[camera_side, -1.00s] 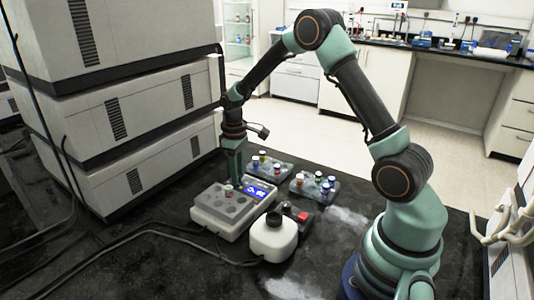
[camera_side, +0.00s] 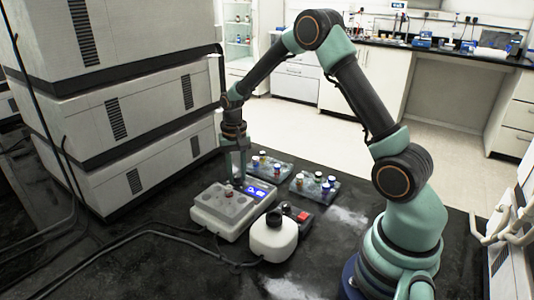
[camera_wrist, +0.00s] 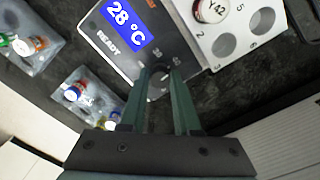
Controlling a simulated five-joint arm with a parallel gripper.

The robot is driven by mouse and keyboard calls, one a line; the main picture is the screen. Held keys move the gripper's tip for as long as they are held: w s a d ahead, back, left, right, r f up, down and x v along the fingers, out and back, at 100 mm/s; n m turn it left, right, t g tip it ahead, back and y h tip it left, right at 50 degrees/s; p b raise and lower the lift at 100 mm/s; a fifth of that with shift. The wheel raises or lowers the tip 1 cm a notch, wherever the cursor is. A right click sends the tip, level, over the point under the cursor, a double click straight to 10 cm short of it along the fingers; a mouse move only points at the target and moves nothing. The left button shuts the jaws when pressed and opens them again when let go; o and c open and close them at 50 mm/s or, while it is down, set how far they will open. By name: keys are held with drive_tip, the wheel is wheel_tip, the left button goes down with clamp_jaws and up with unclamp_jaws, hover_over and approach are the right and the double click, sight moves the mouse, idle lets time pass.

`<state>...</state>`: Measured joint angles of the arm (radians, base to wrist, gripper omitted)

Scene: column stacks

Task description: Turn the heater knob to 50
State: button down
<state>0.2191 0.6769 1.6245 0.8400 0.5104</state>
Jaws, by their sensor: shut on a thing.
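The heater (camera_side: 216,222) is a pale block with a blue display, standing on the dark bench. In the wrist view its display (camera_wrist: 129,22) reads 28 °C, with READY printed beside it. The heater knob (camera_wrist: 159,76) is small and dark, with scale marks near it, only partly legible. My gripper (camera_wrist: 162,72) points down at the heater, its two green fingers on either side of the knob and shut on it. It also shows in the side view (camera_side: 236,180). The fingers partly hide the knob, and I cannot read its setting.
A vial marked Y42 (camera_wrist: 210,9) sits in the heater's white well block (camera_wrist: 238,28). Two clear racks (camera_side: 268,168) (camera_side: 314,188) hold capped vials behind and right. A white bottle (camera_side: 273,240) and a red-and-black device (camera_side: 300,216) stand in front. Stacked white units (camera_side: 150,170) rise at left.

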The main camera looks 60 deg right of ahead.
sight(237, 176)
drive_tip(key=m, duration=1.2)
drive_tip(key=shift+m, duration=0.3)
idle(0.4)
drive_tip(key=c, duration=0.6)
unclamp_jaws()
wheel_tip(237, 176, up, 12)
drive_tip(key=shift+r, duration=0.1)
